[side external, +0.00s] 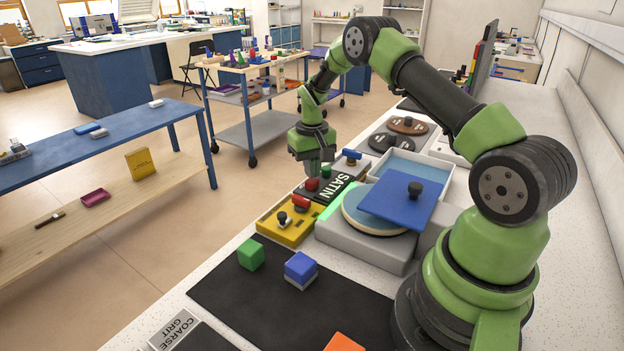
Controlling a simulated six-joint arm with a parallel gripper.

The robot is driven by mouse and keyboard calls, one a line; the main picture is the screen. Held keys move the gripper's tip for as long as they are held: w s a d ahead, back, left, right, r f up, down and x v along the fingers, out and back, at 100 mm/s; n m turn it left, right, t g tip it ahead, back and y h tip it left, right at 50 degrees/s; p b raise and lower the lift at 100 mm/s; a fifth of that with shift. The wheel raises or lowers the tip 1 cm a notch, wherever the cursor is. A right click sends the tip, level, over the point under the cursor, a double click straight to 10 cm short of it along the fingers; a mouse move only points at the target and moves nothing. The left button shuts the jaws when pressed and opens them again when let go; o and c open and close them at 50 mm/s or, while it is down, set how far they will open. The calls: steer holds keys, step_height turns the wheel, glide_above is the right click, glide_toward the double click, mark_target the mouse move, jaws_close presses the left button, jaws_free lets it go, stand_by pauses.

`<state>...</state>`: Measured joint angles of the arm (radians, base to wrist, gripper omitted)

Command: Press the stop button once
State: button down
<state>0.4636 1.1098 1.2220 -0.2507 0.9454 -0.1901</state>
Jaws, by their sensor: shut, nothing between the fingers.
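A green button (326,172) sits just to the right of the tips. The label of the stop button is not readable here; the red button looks like the likeliest one. A second, larger red knob (301,201) stands nearer the camera, by the yellow box.
A yellow box (287,232) with a black-knobbed lever stands in front of the panel. A grey unit (350,240) with a blue plate (398,203) stands to the right. Green (250,254) and blue (300,268) blocks lie on a black mat (225,293).

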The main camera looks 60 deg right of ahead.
steer(key=shift+f, duration=0.7)
steer(key=shift+r, duration=4)
